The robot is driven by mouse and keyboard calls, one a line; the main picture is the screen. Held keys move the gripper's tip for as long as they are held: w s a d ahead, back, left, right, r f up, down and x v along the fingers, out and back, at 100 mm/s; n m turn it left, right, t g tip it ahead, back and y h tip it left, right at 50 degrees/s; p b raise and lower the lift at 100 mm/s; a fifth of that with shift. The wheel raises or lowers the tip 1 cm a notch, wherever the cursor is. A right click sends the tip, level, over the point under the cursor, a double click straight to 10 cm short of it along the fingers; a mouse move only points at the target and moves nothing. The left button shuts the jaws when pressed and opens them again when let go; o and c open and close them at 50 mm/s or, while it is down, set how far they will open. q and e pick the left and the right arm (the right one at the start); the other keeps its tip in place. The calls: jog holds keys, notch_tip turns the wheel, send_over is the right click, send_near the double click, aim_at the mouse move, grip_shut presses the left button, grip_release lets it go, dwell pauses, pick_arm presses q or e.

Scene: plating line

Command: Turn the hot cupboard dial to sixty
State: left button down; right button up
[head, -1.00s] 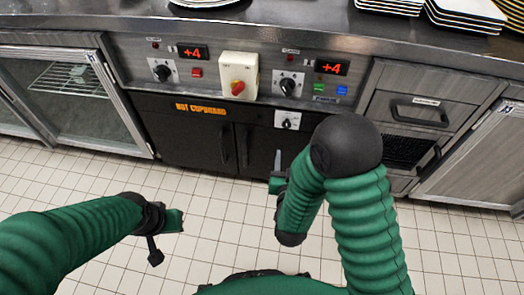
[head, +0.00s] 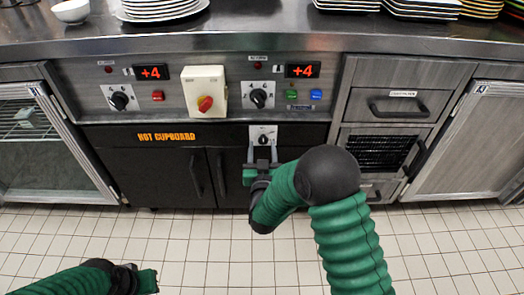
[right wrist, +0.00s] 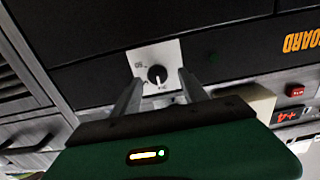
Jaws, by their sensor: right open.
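The hot cupboard dial (head: 263,138) is a small black knob on a white plate, on the black cupboard front (head: 160,165) right of the orange HOT CUPBOARD lettering. My right gripper (head: 262,153) is open just in front of and below it in the head view. In the right wrist view the picture is upside down; the dial (right wrist: 157,74) shows between the two open fingers, with no contact visible. The scale marks are too small to read surely. My left gripper (head: 146,282) is low at the left, away from the cupboard; its fingers do not show clearly.
Plates (head: 160,8) stand on the steel counter. A drawer (head: 400,105) is at the right. The tiled floor is clear.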

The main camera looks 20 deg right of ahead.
jog(key=shift+w+d, duration=0.5)
jog(key=shift+w, duration=0.2)
jog(key=shift+a, duration=0.1)
jog(key=shift+c, duration=0.3)
jog(key=shift+c, duration=1.3)
grip_shut()
